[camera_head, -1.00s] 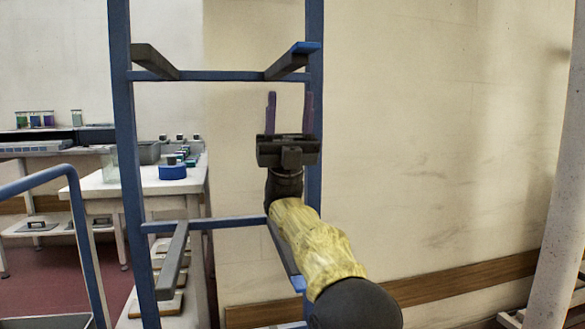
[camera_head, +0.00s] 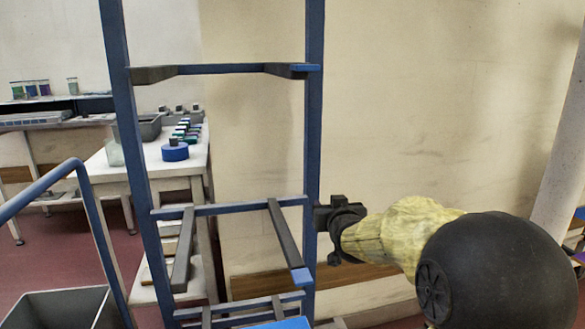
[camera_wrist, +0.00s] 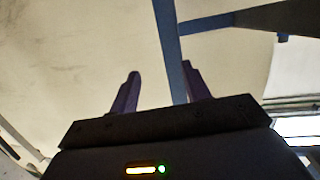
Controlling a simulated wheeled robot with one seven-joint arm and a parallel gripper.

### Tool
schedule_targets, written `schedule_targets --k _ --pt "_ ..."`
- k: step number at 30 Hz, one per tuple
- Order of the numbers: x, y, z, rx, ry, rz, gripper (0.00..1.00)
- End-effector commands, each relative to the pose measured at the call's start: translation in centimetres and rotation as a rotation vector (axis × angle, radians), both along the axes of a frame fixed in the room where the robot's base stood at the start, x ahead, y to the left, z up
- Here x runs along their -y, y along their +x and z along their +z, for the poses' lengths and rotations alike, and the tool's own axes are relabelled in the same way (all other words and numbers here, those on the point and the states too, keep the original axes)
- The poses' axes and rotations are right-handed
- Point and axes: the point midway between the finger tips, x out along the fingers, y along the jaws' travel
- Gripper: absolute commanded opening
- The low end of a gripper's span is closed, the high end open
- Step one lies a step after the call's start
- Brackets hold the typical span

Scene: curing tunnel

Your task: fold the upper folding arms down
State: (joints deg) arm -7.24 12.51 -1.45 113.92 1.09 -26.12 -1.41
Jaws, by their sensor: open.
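The left upper folding arm (camera_head: 153,74) and the right upper folding arm (camera_head: 288,70), which has a blue end, stick out level from the blue rack's top crossbar (camera_head: 220,68), seen almost edge-on. My gripper (camera_wrist: 159,70) is open and empty. In the head view, its dark body is beside the rack's right upright (camera_head: 313,130), well below the upper arms; its fingers are not clear there. In the wrist view, a blue rack bar (camera_wrist: 168,45) runs up between the two fingers, closer to the right one. I cannot tell whether they touch.
A lower pair of folding arms (camera_head: 285,235) sticks out from the middle crossbar. A further crossbar with short arms is below. A blue rail (camera_head: 85,215) and grey bin (camera_head: 65,308) stand at left, a white bench (camera_head: 105,165) behind. The wall side at right is open.

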Motion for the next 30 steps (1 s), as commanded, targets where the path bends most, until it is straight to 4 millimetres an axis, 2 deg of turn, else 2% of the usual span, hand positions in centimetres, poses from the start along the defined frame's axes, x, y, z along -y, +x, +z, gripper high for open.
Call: schedule_targets --k 3,5,9,15,20,21,30 --pt "1.8 -5.0 -4.8 -0.266 -0.017 -0.024 0.47" --pt "2.6 -7.8 -7.1 -0.392 -0.023 -0.035 0.47" --pt "4.0 -14.9 -11.6 -0.663 -0.035 -0.055 0.47" --pt "5.3 -24.5 -15.4 -0.975 -0.041 -0.080 0.47" --pt "6.1 -31.5 -16.8 -1.184 -0.042 -0.095 0.47" --pt "6.0 -30.9 -15.2 -1.168 -0.042 -0.094 0.47" --pt "6.0 -30.6 -9.1 -1.162 -0.043 -0.093 0.47"
